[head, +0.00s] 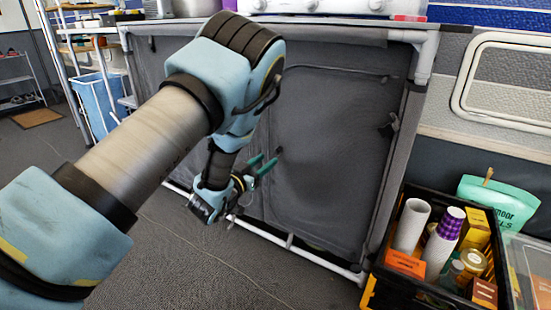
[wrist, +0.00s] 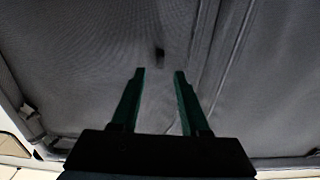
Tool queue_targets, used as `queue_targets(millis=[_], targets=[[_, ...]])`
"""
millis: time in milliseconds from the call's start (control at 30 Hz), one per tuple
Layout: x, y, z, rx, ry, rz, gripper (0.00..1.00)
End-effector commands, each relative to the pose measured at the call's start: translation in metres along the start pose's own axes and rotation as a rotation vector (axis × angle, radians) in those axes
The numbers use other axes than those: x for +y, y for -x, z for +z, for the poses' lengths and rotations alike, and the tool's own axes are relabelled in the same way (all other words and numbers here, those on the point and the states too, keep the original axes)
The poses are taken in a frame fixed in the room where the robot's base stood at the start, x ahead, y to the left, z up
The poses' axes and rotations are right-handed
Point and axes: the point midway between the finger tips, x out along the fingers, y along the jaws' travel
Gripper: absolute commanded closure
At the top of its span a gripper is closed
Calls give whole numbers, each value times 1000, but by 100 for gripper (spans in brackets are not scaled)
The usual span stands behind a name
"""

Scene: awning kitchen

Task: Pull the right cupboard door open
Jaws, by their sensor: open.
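The cupboard is a grey fabric unit on a white tube frame. Its right door (head: 330,140) is a flat grey panel that looks closed, and its fabric fills most of the wrist view (wrist: 100,40). A small dark tab (wrist: 159,54) sticks out from the fabric, just beyond and between my fingertips. My gripper (head: 266,161), with green fingers, is in front of the cupboard near the right door's left edge. In the wrist view my gripper (wrist: 159,72) is open, with nothing between its fingers. I cannot tell how far the tab is from the fingertips.
A black crate (head: 385,278) of tubes, jars and boxes stands at the cupboard's lower right corner. A green pouch (head: 500,200) stands behind it. A blue bin (head: 95,103) and shelves are at the left. The carpet (head: 200,275) in front is clear.

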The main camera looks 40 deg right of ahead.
Motion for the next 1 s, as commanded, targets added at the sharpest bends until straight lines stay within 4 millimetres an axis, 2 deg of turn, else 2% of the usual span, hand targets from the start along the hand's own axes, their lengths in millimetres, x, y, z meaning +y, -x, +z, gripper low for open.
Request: queue_targets(millis=[100,300,500,733,767,1000], targets=[[1,-23,2,3,-2,2,55],[0,-51,2,1,-1,1,55],[0,-62,0,0,-1,-1,55],[0,-62,0,-1,0,-1,55],[0,-62,0,-1,0,-1,56],[0,-62,0,-1,0,-1,83]])
